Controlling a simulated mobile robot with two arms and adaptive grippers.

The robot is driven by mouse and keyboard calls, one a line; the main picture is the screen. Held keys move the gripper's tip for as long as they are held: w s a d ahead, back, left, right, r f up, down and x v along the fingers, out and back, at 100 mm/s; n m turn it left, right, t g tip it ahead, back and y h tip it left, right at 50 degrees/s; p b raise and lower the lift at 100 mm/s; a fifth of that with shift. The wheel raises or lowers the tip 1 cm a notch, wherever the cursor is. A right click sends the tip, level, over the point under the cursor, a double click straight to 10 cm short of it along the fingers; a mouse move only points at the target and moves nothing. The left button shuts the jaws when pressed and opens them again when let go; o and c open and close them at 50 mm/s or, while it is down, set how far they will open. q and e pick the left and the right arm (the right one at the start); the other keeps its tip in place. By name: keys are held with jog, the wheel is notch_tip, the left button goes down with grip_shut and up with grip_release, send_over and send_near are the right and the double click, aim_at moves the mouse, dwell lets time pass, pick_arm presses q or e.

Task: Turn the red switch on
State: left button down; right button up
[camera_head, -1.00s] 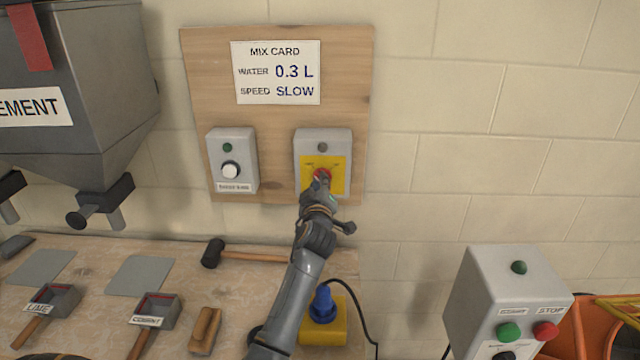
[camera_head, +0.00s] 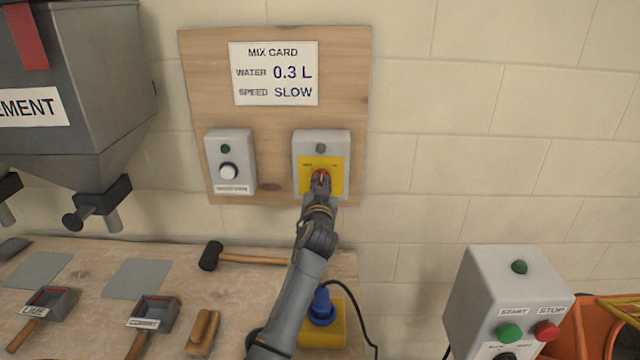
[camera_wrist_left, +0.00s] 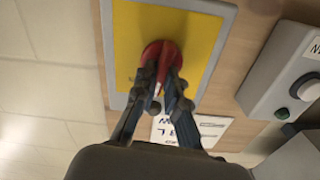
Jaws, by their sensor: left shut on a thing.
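The red switch (camera_head: 321,175) is a red knob on a yellow plate (camera_head: 309,187) on a grey box (camera_head: 299,150), which is fixed to a wooden board. A small dull grey lamp (camera_head: 320,148) sits above the plate. My left gripper (camera_head: 320,183) reaches up to the knob from below. In the left wrist view its fingers (camera_wrist_left: 162,85) are shut on the red switch (camera_wrist_left: 160,52), one on each side. The fingers hide part of the knob, and I cannot read its position. My right gripper is not in view.
A second grey box with a white knob (camera_head: 229,171) and a dark green lamp is left of the switch. A mix card (camera_head: 275,73) hangs above. The bench below holds a mallet (camera_head: 250,259), scoops and a blue plug (camera_head: 322,306). A start/stop box (camera_head: 480,290) stands at right.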

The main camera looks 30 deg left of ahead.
pick_arm(q)
jog(key=m, duration=0.3)
jog(key=shift+d+m, duration=0.1)
jog(key=shift+m, duration=0.3)
jog(key=shift+w+m+p, duration=0.1)
jog(key=shift+m+p, duration=0.4)
jog(key=shift+m, duration=1.2)
jog(key=shift+d, duration=0.1)
jog(key=c, duration=1.4)
grip_release()
jog(key=shift+f, duration=0.1)
